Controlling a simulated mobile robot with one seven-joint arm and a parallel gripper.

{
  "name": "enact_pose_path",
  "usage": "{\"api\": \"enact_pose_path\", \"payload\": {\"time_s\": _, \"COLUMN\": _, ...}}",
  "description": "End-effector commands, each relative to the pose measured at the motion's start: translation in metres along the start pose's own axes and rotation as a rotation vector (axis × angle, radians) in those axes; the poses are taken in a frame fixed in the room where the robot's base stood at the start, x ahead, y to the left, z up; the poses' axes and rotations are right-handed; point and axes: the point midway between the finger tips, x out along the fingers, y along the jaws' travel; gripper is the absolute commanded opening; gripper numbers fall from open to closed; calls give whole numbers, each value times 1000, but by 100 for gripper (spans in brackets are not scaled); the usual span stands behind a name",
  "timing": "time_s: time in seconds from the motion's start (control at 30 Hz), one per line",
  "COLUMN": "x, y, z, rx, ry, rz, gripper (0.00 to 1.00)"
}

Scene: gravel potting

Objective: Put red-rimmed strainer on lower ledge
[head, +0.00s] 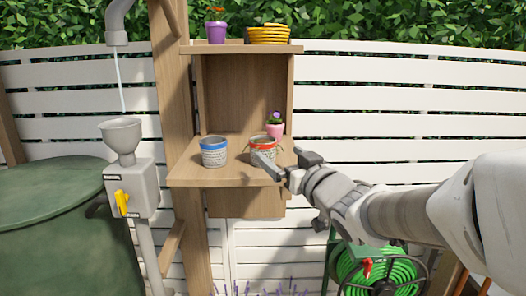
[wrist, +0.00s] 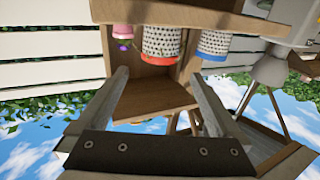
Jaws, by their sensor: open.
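The red-rimmed strainer (head: 263,146) stands upright on the lower ledge (head: 215,178) of the wooden shelf unit, right of a blue-rimmed strainer (head: 213,153). My gripper (head: 286,161) is open and empty at the front right of the red-rimmed strainer, and one finger hides part of its lower side. In the wrist view, which is turned over, the red-rimmed strainer (wrist: 162,42) shows beyond and between the two spread fingers (wrist: 156,73). Whether a finger touches it cannot be told.
A pink flower pot (head: 275,130) stands close behind the red-rimmed strainer. The upper shelf (head: 230,49) holds a purple pot (head: 217,33) and a yellow stack (head: 268,34). A grey funnel (head: 121,134) stands left of the unit under a running spout. A green hose reel (head: 380,270) is below my arm.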

Motion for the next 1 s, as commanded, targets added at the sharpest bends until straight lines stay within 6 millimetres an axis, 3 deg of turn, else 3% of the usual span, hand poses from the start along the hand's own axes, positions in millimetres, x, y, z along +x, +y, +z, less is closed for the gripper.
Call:
{"api": "enact_pose_path", "payload": {"time_s": 0.27, "x": -18, "y": 3, "z": 1, "rx": -2, "ry": -11, "rz": 17, "gripper": 100}}
{"api": "enact_pose_path", "payload": {"time_s": 0.47, "x": -41, "y": 27, "z": 11, "rx": -13, "ry": -124, "rz": 156, "gripper": 100}}
{"api": "enact_pose_path", "payload": {"time_s": 0.73, "x": -105, "y": 53, "z": 47, "rx": 17, "ry": -403, "rz": 363, "gripper": 100}}
{"api": "enact_pose_path", "payload": {"time_s": 1.0, "x": -184, "y": 38, "z": 92, "rx": 101, "ry": -717, "rz": 437, "gripper": 100}}
